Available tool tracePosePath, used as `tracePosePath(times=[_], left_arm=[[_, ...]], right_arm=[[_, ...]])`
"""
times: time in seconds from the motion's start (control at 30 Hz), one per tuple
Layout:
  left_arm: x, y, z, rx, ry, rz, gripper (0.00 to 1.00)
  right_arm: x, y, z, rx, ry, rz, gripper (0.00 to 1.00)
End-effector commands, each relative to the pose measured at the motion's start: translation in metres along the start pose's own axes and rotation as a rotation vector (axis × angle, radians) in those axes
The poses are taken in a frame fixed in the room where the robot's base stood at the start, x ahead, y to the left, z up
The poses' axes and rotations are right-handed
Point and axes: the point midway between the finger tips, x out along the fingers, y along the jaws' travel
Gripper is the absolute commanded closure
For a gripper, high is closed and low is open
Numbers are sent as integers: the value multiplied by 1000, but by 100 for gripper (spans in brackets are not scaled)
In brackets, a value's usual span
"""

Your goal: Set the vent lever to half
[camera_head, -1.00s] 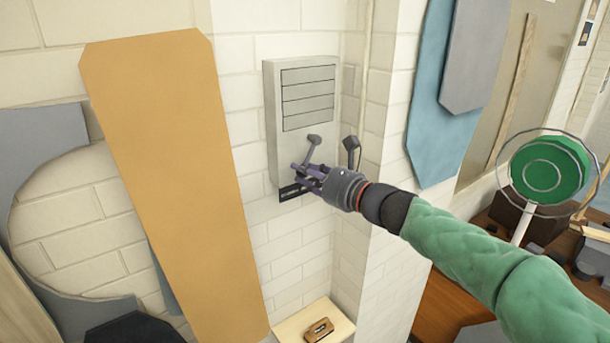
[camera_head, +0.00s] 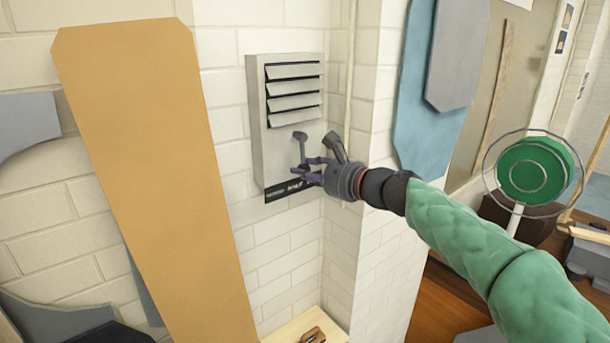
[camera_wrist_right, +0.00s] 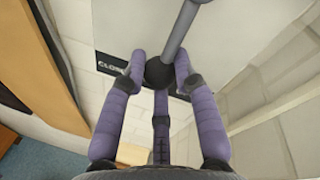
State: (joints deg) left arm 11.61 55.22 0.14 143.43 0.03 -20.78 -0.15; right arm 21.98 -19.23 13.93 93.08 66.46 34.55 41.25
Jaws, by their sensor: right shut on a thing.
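The grey vent box (camera_head: 257,120) is fixed to the white brick wall, its slats (camera_head: 294,86) tilted open. Its grey lever (camera_head: 301,147) hangs from a pivot on the lower front, pointing nearly straight down. A black label strip (camera_head: 275,195) runs along the bottom; its words are hard to read in the head view. My right gripper (camera_head: 306,171) is at the lever's lower end. In the right wrist view, its purple fingers (camera_wrist_right: 160,72) are closed around the dark ball knob (camera_wrist_right: 159,75) of the lever, with part of a "CLOS" label (camera_wrist_right: 111,65) to the left. My left gripper is out of view.
A tan board (camera_head: 150,150) leans on the wall left of the vent. Below the vent is a pale ledge (camera_head: 283,332) with a small brown object (camera_head: 313,335). Blue and grey panels (camera_head: 425,110) hang at right. A green disc in a wire ring (camera_head: 536,171) stands at far right.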

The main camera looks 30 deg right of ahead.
Motion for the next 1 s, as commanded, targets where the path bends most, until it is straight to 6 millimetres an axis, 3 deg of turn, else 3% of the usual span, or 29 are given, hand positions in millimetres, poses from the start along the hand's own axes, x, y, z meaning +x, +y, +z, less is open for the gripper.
tracePosePath(times=[0.47, 0.5, 0.57, 1.0], left_arm=[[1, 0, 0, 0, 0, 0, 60], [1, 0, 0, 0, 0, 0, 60], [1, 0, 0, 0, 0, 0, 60], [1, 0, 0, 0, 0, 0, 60]], right_arm=[[-1, -2, 1, -14, 1, -3, 100], [-1, -2, 1, -14, 1, -3, 59], [-1, -2, 0, -14, 1, -3, 46], [-8, -2, -1, -13, 3, -2, 46]])
